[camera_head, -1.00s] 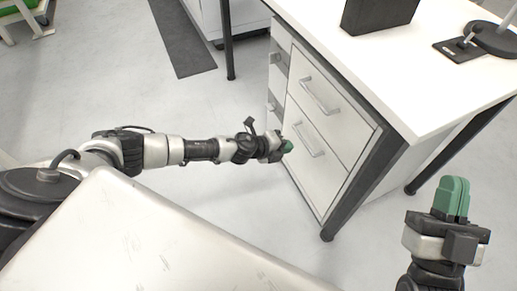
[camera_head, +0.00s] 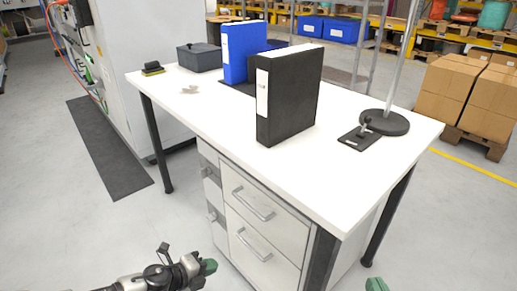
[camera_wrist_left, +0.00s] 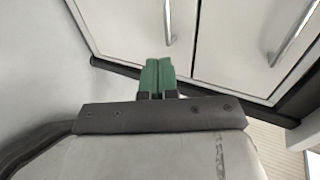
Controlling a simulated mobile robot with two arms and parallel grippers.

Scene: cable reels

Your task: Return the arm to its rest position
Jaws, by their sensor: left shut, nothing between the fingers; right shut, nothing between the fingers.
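My left gripper (camera_head: 208,267) is low in the head view, in front of the drawer cabinet's left side. It is shut and empty, and its green fingers (camera_wrist_left: 160,76) are pressed together in the left wrist view. My right gripper (camera_head: 376,284) shows only as green fingertips at the bottom edge of the head view; they are together, with nothing held. The rest of my right arm is out of view.
A white desk (camera_head: 215,112) with a drawer cabinet (camera_head: 262,225) stands ahead, its drawers closed. On it are a black binder (camera_head: 290,95), a blue binder (camera_head: 243,52), a grey box (camera_head: 199,57) and a round-based stand (camera_head: 385,122). Cardboard boxes (camera_head: 449,90) stand at right.

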